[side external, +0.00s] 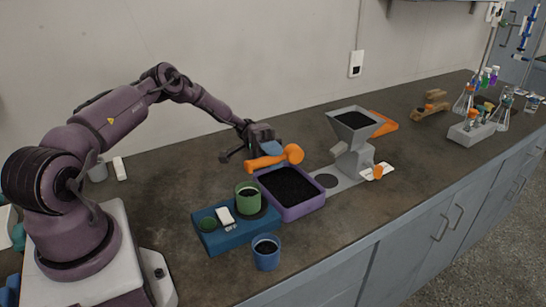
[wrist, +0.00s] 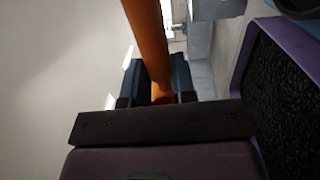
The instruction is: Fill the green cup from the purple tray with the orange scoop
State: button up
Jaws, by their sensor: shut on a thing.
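My gripper (side external: 262,142) is shut on the handle of the orange scoop (side external: 275,159) and holds it above the back edge of the purple tray (side external: 291,213). The scoop's rounded end points right in the side view; what it holds is hidden. In the wrist view the orange handle (wrist: 147,35) runs between my gripper's fingers (wrist: 160,90). The tray holds dark granules and also shows at the right of the wrist view (wrist: 241,62). The green cup (side external: 246,202) stands upright left of the tray, on a blue block. Its inside looks dark; its fill level is unclear.
The blue block (side external: 238,237) also bears a small green round piece (side external: 207,223) and a white piece (side external: 225,215). A blue cup (side external: 266,255) stands in front. A grey hopper device (side external: 352,150) with dark material stands right of the tray. Glassware and racks lie farther right.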

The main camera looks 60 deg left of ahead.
jog(key=shift+d+r+y, duration=0.2)
jog(key=shift+d+y, duration=0.05)
jog(key=shift+y, duration=0.95)
jog(key=shift+d+r+y, duration=0.15)
jog(key=shift+r+y, duration=0.25)
jog(key=shift+y, duration=0.5)
jog(key=shift+d+r+t+y, duration=0.15)
jog(key=shift+y, duration=0.55)
jog(key=shift+d+r+t+y, duration=0.1)
jog(key=shift+t+y, duration=0.05)
jog(key=shift+y, duration=0.55)
jog(key=y, duration=0.2)
jog(key=shift+d+r+y, duration=0.25)
jog(key=shift+r+y, duration=0.05)
jog(key=shift+r, duration=0.1)
jog(key=shift+y, duration=1)
